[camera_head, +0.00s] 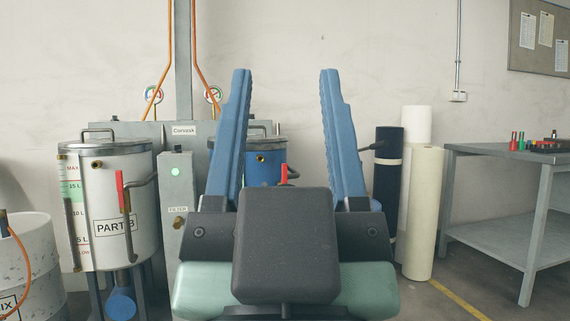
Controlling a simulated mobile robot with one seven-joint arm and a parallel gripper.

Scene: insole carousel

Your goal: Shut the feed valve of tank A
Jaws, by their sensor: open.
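My gripper (286,80) stands upright in the foreground, its two blue fingers wide apart with nothing between them. Behind it, between the fingers, is a blue tank (262,172) with a grey lid and a brass fitting. Its lower part and any label are hidden by my gripper. A red valve handle (284,173) shows upright in front of the blue tank, just above my gripper's dark body; its lower end is hidden. To the left is a white tank (140,185) marked PART B, with its own red lever (119,187) standing upright.
A grey filter box (176,190) with a lit green lamp stands between the tanks. A white drum (35,265) is at far left. Dark and cream rolls (425,210) stand right of my gripper. A grey workbench (490,150) is at right. Bare floor lies between rolls and bench.

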